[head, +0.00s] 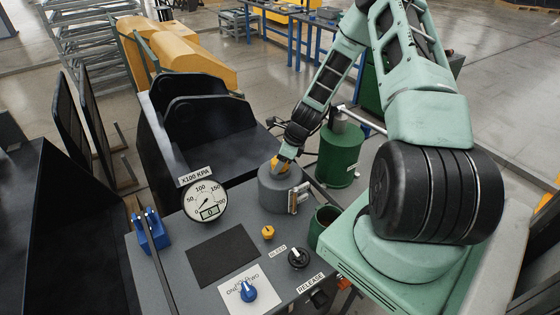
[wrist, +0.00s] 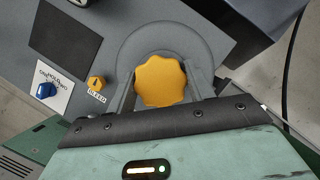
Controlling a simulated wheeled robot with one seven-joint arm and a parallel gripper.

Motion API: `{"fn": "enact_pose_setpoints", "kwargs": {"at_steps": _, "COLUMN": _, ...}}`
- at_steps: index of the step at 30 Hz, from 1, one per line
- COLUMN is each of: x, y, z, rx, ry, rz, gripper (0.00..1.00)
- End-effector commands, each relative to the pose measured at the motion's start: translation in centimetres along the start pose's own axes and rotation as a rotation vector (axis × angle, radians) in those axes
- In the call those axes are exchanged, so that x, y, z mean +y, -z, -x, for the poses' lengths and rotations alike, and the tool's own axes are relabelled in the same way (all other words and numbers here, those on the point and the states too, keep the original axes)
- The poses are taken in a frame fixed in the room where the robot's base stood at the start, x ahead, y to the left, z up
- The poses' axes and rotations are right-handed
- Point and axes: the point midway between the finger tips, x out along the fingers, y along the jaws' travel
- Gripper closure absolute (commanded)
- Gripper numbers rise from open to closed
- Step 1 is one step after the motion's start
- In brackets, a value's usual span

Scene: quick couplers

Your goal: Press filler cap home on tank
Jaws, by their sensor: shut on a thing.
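The yellow filler cap (wrist: 160,80) has a scalloped rim and sits between my gripper's fingers (wrist: 161,88) in the wrist view. My gripper is shut on it, one finger at each side. In the head view the cap (head: 281,164) is partly hidden by my gripper (head: 285,157), which comes down from the upper right. The grey round tank (head: 274,196) stands on the bench directly beneath. Its top (wrist: 141,40) surrounds the cap in the wrist view. The cap is at the tank's top; I cannot tell how deeply it is seated.
A pressure gauge (head: 205,201) stands left of the tank. A small yellow bleed knob (head: 267,232), a black knob (head: 298,258) and a blue selector (head: 248,291) are in front. A green cylinder (head: 338,157) and an open green cup (head: 322,224) stand close on the right.

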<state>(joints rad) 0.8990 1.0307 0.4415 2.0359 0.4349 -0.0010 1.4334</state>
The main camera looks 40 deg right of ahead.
Motion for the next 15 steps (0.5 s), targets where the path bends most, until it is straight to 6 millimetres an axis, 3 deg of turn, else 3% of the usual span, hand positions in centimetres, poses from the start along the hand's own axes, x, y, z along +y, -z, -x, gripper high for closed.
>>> {"fn": "enact_pose_setpoints", "kwargs": {"at_steps": 2, "x": 0.01, "y": 0.06, "z": -0.12, "rx": 0.0, "ry": 0.0, "rz": -0.001, "gripper": 0.64}}
{"fn": "enact_pose_setpoints", "kwargs": {"at_steps": 3, "x": 0.01, "y": 0.05, "z": -0.1, "rx": 0.0, "ry": 0.0, "rz": 0.0, "gripper": 0.37}}
{"fn": "enact_pose_setpoints", "kwargs": {"at_steps": 5, "x": 0.02, "y": 0.06, "z": -0.11, "rx": 0.0, "ry": -0.001, "rz": 0.0, "gripper": 0.22}}
{"fn": "enact_pose_setpoints", "kwargs": {"at_steps": 15, "x": 0.4, "y": 0.11, "z": -0.25, "rx": 0.001, "ry": -0.01, "rz": 0.0, "gripper": 0.22}}
